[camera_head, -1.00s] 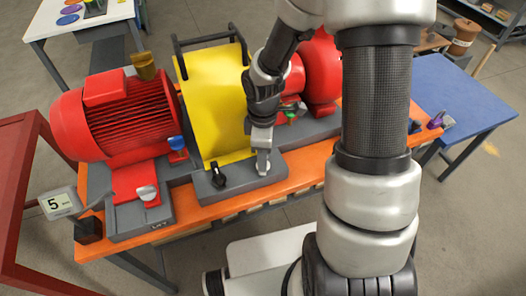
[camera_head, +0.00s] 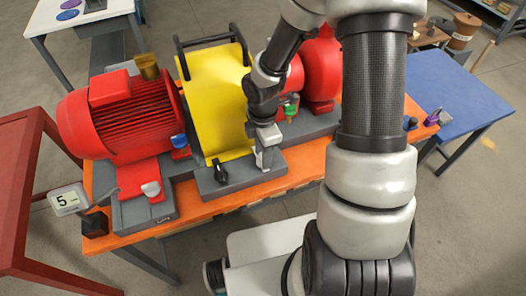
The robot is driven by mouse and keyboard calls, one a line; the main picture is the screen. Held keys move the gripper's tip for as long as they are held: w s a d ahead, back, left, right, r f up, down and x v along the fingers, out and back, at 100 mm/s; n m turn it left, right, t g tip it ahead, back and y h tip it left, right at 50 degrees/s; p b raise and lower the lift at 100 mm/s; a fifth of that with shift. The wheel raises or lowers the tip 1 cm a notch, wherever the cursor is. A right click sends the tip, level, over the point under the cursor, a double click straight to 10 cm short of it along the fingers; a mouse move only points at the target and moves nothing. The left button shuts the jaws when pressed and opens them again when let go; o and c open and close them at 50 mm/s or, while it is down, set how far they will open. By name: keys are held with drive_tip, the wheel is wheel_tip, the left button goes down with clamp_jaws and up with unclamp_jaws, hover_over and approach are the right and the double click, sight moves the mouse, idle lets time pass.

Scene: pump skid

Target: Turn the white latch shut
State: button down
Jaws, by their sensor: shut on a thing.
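My gripper (camera_head: 264,155) reaches down to the grey base (camera_head: 236,179) in front of the yellow guard (camera_head: 215,95). Its jaws are shut on the white latch (camera_head: 262,160), a small pale piece at the right part of that base. The fingers cover most of the latch, so its exact angle cannot be told. A black latch (camera_head: 219,171) stands on the same base, to the left of my gripper and apart from it.
A red motor (camera_head: 118,115) stands left of the guard, with a pale knob (camera_head: 151,188) and a blue knob (camera_head: 179,141) near it. A display marked 5 (camera_head: 68,200) is at the orange bench's left end. A blue table (camera_head: 460,95) is at right.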

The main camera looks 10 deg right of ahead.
drive_tip(key=c, duration=1.2)
unclamp_jaws()
wheel_tip(320, 180, up, 18)
drive_tip(key=p, duration=0.2)
drive_tip(key=shift+f+p, duration=0.25)
drive_tip(key=shift+p, duration=0.15)
